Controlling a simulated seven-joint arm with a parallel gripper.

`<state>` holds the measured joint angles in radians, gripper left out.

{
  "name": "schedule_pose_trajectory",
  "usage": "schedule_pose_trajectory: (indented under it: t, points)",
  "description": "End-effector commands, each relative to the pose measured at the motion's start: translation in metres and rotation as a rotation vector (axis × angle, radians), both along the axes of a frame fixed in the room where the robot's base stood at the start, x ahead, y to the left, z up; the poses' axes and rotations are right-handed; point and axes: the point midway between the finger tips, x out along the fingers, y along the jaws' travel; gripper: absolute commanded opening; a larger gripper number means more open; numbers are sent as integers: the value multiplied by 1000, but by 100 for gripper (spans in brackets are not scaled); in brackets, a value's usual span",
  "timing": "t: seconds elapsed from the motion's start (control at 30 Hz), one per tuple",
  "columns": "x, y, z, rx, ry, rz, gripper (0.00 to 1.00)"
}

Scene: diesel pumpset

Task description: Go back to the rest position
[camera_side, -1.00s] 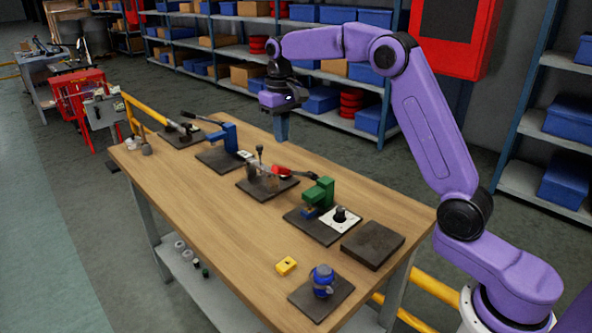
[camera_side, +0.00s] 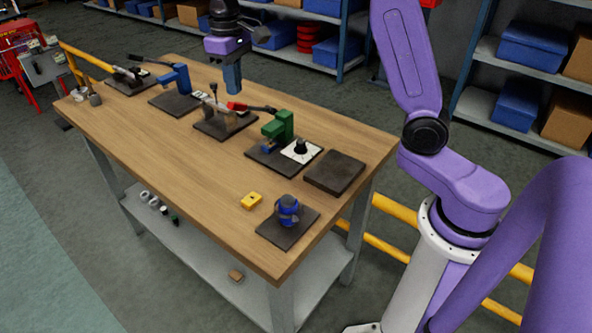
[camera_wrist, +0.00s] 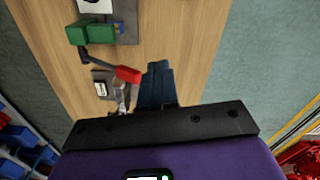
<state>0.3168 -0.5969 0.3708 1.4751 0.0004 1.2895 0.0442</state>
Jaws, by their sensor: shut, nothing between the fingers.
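My gripper (camera_side: 232,88) is in the upper middle of the side view, pointing down, with its blue-grey fingers together and nothing between them. It hangs behind the red-handled fixture (camera_side: 237,106) in the picture and appears above it; the exact height is unclear. In the wrist view the closed fingers (camera_wrist: 157,82) are over the wooden table, beside the red handle (camera_wrist: 128,74). No object is held.
The wooden table (camera_side: 180,140) carries a blue fixture (camera_side: 180,78), a green fixture (camera_side: 281,126), a bare dark plate (camera_side: 334,172), a yellow block (camera_side: 251,201) and a blue round part (camera_side: 288,208). Shelves with boxes stand behind. The table's front left is clear.

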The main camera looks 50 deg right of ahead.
Motion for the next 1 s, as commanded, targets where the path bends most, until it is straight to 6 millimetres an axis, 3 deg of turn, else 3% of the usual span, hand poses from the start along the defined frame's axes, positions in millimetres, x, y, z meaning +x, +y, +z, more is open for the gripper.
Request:
schedule_pose_trajectory:
  t: [0.2, 0.47, 0.8, 1.0]
  points:
    - [-67, 29, -3, 2, -5, 177, 0]
    - [-153, 41, -14, 5, -10, 383, 0]
    - [-267, 23, -38, 11, -15, 651, 0]
    - [-319, 0, -54, 14, -19, 786, 0]
